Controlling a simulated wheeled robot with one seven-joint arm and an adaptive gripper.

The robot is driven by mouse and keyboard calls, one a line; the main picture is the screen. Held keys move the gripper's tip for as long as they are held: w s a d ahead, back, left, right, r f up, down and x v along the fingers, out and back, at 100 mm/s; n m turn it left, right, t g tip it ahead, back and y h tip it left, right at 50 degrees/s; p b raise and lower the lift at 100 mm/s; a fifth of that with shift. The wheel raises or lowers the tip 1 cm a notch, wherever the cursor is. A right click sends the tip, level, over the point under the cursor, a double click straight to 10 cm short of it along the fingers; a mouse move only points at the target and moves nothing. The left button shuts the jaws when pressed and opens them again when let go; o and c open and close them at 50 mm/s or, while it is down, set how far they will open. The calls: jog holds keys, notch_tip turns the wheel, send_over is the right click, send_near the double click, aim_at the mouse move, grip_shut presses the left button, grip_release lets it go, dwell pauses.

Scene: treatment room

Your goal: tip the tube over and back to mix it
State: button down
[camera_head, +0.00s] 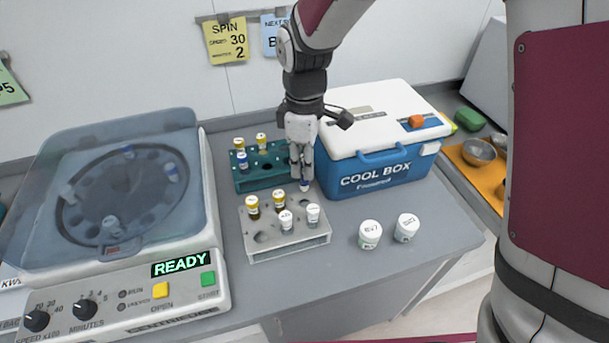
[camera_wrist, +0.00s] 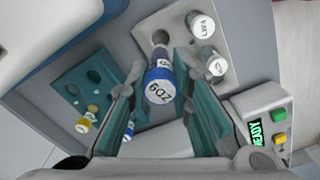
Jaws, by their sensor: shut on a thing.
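My gripper (camera_head: 304,178) points down between the teal rack (camera_head: 275,178) and the cool box. It is shut on a blue-capped tube (camera_head: 305,186), whose lower part is hard to make out. In the wrist view the tube (camera_wrist: 160,85) sits between the two fingers (camera_wrist: 162,100), its cap, marked "ZD9", facing the camera. The teal rack (camera_wrist: 72,80) also shows there, to the left, with empty holes and a yellow-capped tube (camera_wrist: 85,121).
A grey rack (camera_head: 290,246) with yellow- and white-capped tubes stands in front. Two white-lidded jars (camera_head: 370,234) stand to its right. The cool box (camera_head: 375,180) is close on the right. A centrifuge (camera_head: 120,200) reading READY fills the left.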

notch_tip(320, 180, up, 15)
jog(key=p, duration=0.4)
jog(key=shift+f, duration=0.1)
dwell(0.4)
jog(key=g+y+b, duration=0.1)
jog(key=y, duration=0.4)
jog(key=g+y+b, duration=0.1)
jog(key=g+y, duration=0.1)
jog(key=y, duration=0.4)
jog(key=g+y+b, duration=0.1)
jog(key=y+b, duration=0.1)
jog(key=y, duration=0.3)
jog(key=shift+g+y, duration=0.3)
jog(key=shift+g, duration=0.1)
